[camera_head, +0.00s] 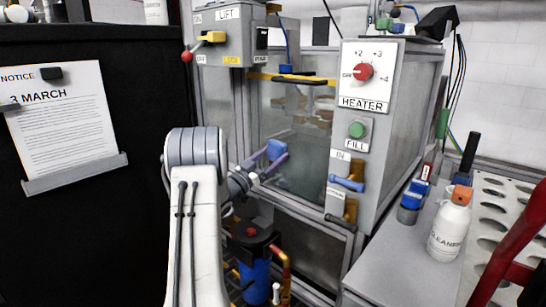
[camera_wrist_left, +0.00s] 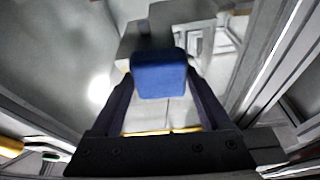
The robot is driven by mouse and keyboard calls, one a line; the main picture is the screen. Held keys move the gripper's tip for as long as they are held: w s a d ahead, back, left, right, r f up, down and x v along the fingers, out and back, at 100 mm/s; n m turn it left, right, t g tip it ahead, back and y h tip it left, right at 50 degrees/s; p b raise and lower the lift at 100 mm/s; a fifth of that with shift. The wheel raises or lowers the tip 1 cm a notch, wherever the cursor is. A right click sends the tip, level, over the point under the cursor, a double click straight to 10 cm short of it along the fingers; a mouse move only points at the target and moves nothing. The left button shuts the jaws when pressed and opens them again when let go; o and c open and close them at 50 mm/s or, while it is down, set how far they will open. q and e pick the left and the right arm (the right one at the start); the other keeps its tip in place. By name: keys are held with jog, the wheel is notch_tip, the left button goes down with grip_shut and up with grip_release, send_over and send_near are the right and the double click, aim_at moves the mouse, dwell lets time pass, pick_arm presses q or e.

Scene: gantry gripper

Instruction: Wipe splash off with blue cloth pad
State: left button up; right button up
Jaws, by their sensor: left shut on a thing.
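The blue cloth pad (camera_head: 275,149) is held between the fingertips of my left gripper (camera_head: 277,160), in front of the glass panel (camera_head: 290,115) of the tank. In the left wrist view the pad (camera_wrist_left: 158,76) sits between the two dark fingers of my left gripper (camera_wrist_left: 160,88). The panel looks grey and partly reflective. I cannot make out the splash clearly, nor whether the pad touches the glass. My right gripper is not in view.
Right of the panel is a control column with a red heater knob (camera_head: 363,71), a green fill button (camera_head: 357,130) and a blue valve handle (camera_head: 346,184). A yellow bar (camera_head: 290,79) crosses above. A white cleaner bottle (camera_head: 449,226) stands on the right bench.

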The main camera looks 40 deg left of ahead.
pick_arm(q)
jog(key=shift+s+a+f, duration=0.1)
jog(key=shift+s+a, duration=0.05)
jog(key=shift+s, duration=1.3)
jog(key=shift+s+a, duration=0.1)
jog(key=shift+s, duration=1.35)
jog(key=shift+s, duration=0.1)
jog(key=shift+s+a, duration=0.1)
jog(key=shift+s, duration=1.3)
